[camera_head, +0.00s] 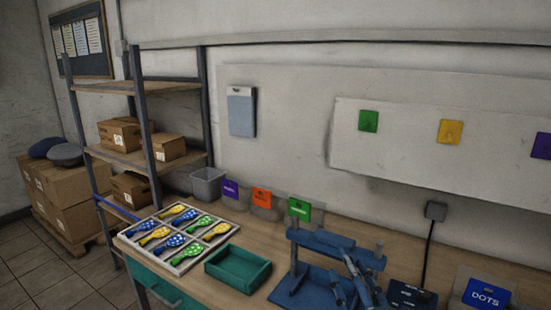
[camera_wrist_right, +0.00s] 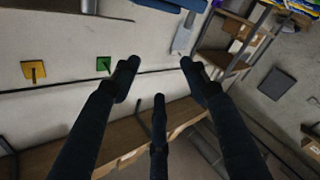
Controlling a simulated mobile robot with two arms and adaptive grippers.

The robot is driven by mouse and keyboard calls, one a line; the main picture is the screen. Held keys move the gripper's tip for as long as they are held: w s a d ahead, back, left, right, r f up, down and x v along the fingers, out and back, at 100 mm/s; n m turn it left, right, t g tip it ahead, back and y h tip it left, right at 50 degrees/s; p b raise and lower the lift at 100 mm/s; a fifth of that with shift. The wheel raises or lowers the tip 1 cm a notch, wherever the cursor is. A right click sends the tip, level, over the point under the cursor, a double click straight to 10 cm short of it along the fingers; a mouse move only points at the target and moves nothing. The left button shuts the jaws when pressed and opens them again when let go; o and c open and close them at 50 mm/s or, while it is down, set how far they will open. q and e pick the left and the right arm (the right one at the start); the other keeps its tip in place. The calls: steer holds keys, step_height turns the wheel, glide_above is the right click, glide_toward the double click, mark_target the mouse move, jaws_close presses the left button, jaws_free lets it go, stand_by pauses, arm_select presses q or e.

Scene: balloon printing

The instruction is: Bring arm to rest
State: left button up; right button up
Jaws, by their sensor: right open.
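My right gripper (camera_head: 357,284) is at the bottom edge of the head view, in front of or beside the blue press (camera_head: 318,240); I cannot tell whether they touch. In the right wrist view the fingers of my right gripper (camera_wrist_right: 157,80) are spread apart with nothing between them. My left gripper is not in view.
On the wooden table stand a white divided tray (camera_head: 150,226) of colourful balloons, an empty green tray (camera_head: 238,268) and a grey bin (camera_head: 207,183). Coloured cards stand along the back. A shelf (camera_head: 150,160) with boxes is at the left. The wall limits room behind.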

steer(key=s+d+f+m+g+h, duration=0.1)
steer(key=s+f+m+g, duration=0.1)
steer(key=f, duration=0.3)
steer(key=s+d+f+m+g+h, duration=0.1)
steer(key=s+d+f+m+g, duration=0.1)
steer(key=s+f, duration=0.2)
steer(key=s+d+f+m+g+h, duration=0.1)
steer(key=s+d+f+g, duration=0.1)
steer(key=f, duration=0.6)
steer(key=shift+s+d+f+m+g, duration=0.1)
steer(key=shift+s+d+m+g, duration=0.1)
steer(key=shift+s+m+g, duration=0.4)
steer(key=s+f+m+g, duration=0.1)
steer(key=s+f+g, duration=0.4)
steer(key=s, duration=0.6)
steer(key=s+f+m+g, duration=0.1)
steer(key=s+f+g, duration=0.2)
steer(key=s+f, duration=0.6)
steer(key=s+f+g, duration=0.1)
steer(key=s+f, duration=0.2)
steer(key=f, duration=2.2)
steer(key=s+d+f+g, duration=0.1)
steer(key=s+d+f, duration=0.1)
steer(key=s+f, duration=1.3)
steer(key=shift+s+d+f+g+y, duration=0.2)
steer(key=shift+s+f+g+y, duration=0.1)
steer(key=shift+s, duration=0.75)
